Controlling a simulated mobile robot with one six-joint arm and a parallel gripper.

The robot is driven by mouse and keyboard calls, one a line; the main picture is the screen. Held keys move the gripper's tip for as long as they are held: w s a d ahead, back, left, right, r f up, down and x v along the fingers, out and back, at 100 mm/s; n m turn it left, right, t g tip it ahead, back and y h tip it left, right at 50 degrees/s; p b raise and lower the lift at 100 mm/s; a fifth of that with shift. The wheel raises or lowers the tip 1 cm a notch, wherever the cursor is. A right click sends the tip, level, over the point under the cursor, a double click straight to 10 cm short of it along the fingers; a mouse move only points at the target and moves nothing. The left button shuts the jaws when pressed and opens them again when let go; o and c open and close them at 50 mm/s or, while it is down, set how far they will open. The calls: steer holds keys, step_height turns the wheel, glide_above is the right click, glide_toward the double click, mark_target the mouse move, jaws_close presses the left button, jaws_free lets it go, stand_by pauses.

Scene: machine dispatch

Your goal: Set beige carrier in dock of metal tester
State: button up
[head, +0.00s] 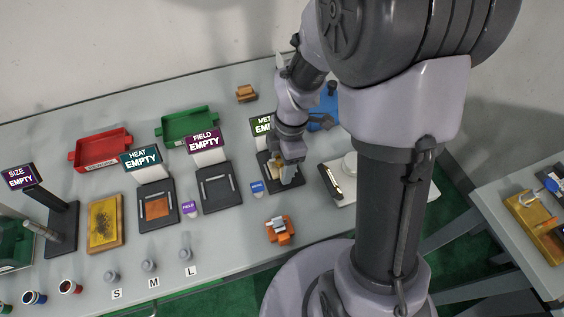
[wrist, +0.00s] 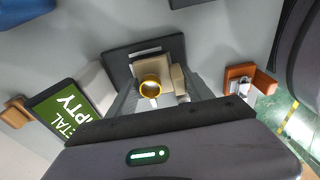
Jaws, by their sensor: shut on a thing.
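The beige carrier (wrist: 149,68) is between the fingers of my gripper (wrist: 160,90), which is shut on it. A gold ring (wrist: 151,89) shows on the carrier. The carrier is over the dark base of the metal tester (wrist: 117,56); I cannot tell whether it rests in the dock or hangs just above. The tester's green sign (wrist: 62,118) reads EMPTY. In the head view the carrier (head: 276,164) shows partly, with my gripper (head: 285,168) covering much of the tester (head: 291,186).
An orange carrier (head: 278,232) with a metal piece stands in front of the tester. A white device (head: 346,190) is to the right. The field tester (head: 221,192) and heat tester (head: 157,222) are to the left. Red (head: 98,151) and green (head: 187,128) trays lie behind.

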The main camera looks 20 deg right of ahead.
steer(key=shift+f, duration=0.35)
steer(key=o, duration=1.5)
step_height(320, 180, up, 13)
steer(key=d+p, duration=0.1)
steer(key=p, duration=0.4)
steer(key=s+a+r+m+t, duration=0.2)
steer(key=s+r+m, duration=0.4)
steer(key=m, duration=0.5)
steer(key=s+a+r+m+t, duration=0.3)
steer(key=s+r+m, duration=0.4)
steer(key=m, duration=0.4)
steer(key=shift+r+t+y, duration=0.3)
steer(key=shift+r+t, duration=0.05)
steer(key=shift+t, duration=0.05)
steer(key=shift+w+f, duration=0.1)
